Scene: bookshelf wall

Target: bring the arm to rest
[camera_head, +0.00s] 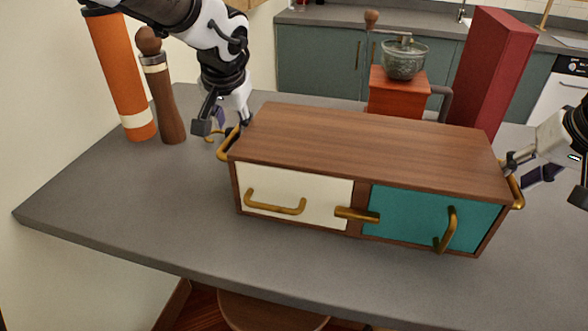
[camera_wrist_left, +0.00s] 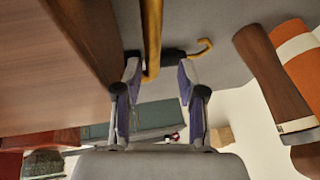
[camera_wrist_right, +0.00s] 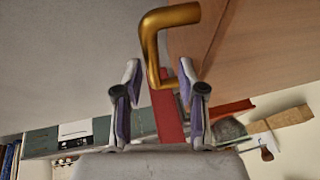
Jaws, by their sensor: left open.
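A wooden cabinet (camera_head: 365,140) with a cream drawer (camera_head: 280,195) and a teal door (camera_head: 410,212) stands on the grey table. My left gripper (camera_head: 222,124) is open at the cabinet's left side handle (camera_head: 228,145). In the left wrist view that gold handle (camera_wrist_left: 151,35) passes between the open fingers (camera_wrist_left: 158,75), nearer one finger. My right gripper (camera_head: 525,170) is open by the right side handle (camera_head: 517,190), partly cut off by the picture edge. In the right wrist view the handle's bend (camera_wrist_right: 150,45) reaches between the fingers (camera_wrist_right: 161,80). Contact cannot be told.
A brown pepper mill (camera_head: 168,100) and an orange cylinder (camera_head: 120,75) stand left of my left gripper. A coffee grinder (camera_head: 398,92) and a tall red box (camera_head: 490,75) stand behind the cabinet. The table (camera_head: 130,220) is clear at front left.

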